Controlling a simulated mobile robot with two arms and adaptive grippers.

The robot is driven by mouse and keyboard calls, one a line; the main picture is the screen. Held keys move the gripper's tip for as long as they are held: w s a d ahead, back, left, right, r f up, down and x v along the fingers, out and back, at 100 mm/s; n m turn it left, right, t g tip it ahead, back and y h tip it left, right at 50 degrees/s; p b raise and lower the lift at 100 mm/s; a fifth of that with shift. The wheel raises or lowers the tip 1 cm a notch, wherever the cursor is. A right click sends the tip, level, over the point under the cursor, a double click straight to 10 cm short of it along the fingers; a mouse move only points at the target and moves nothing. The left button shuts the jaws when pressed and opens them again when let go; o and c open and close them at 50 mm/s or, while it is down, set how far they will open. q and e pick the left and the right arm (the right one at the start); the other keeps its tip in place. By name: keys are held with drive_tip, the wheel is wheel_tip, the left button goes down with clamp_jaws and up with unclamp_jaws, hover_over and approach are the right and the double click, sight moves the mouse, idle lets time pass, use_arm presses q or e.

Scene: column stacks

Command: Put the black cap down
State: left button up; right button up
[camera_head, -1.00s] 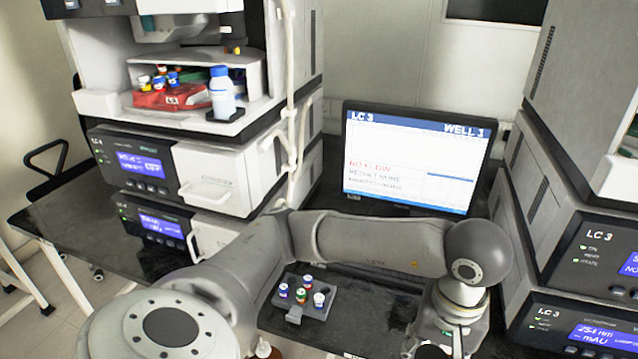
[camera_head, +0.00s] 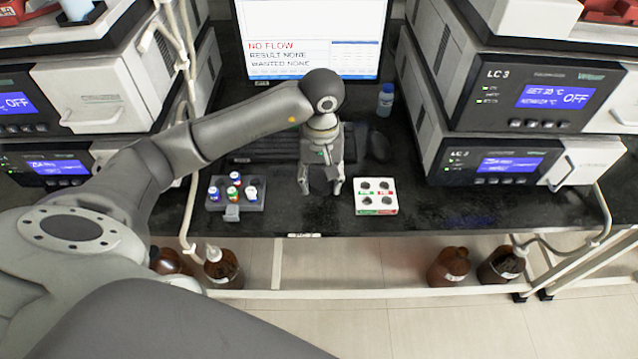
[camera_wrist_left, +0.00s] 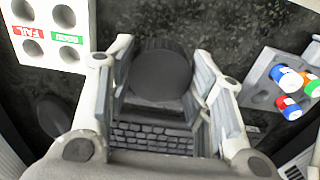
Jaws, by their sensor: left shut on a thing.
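My left gripper (camera_head: 321,187) hangs pointing down over the black bench, between a grey vial tray and a white rack. It is shut on the black cap (camera_head: 320,178), a dark round piece between its fingers. In the left wrist view the cap (camera_wrist_left: 160,74) shows as a flat dark disc between the two fingers of the gripper (camera_wrist_left: 163,68). It is hard to tell from the dark bench how high the cap is held. My right gripper is not in view.
The grey tray (camera_head: 222,207) holds several capped vials. The white rack (camera_head: 376,210) has red and green labels and open holes. A keyboard (camera_head: 270,151), a mouse (camera_head: 378,146) and a blue-capped bottle (camera_head: 386,100) are behind. The bench's front edge is close.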

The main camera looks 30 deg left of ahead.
sight(319, 187)
use_arm(q)
drive_tip(key=shift+w+a+f, duration=0.1)
drive_tip(key=shift+a+f, duration=0.1)
drive_tip(key=shift+f, duration=0.05)
drive_tip(key=shift+w+a+f+p, duration=0.1)
drive_tip(key=shift+f+p, duration=0.15)
drive_tip(key=shift+f, duration=0.7)
drive_tip(key=shift+w+a+f+p, duration=0.1)
drive_tip(key=shift+f+p, duration=0.1)
drive_tip(key=shift+f, duration=0.7)
drive_tip(key=shift+f, duration=0.15)
drive_tip(key=o, duration=0.7)
